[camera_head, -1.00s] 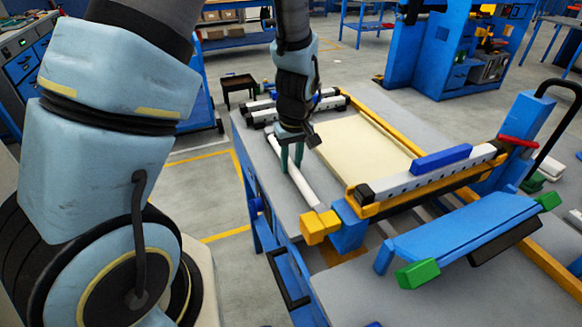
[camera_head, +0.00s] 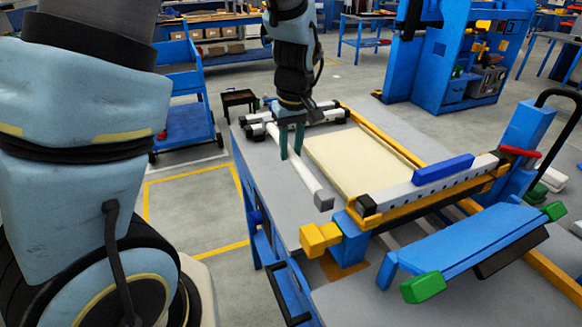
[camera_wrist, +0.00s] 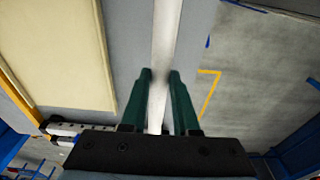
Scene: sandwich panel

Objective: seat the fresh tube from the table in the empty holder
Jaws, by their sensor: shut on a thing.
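My gripper (camera_head: 291,156) points down over the left part of the table and is shut on a long white tube (camera_head: 310,180). The tube has a pale grey near end and slants from back left to front right. In the wrist view the tube (camera_wrist: 166,30) runs between the two green fingers of my gripper (camera_wrist: 160,74). Its far end is partly hidden by my gripper. I cannot tell how high it is above the table. I cannot tell for sure which fixture is the empty holder.
A cream panel (camera_head: 355,156) lies right of the tube inside a yellow frame. A yellow block (camera_head: 320,238) stands just in front of the tube's near end. A perforated white bar (camera_head: 440,182) with a blue block crosses the frame. Black-capped bars (camera_head: 325,116) lie behind.

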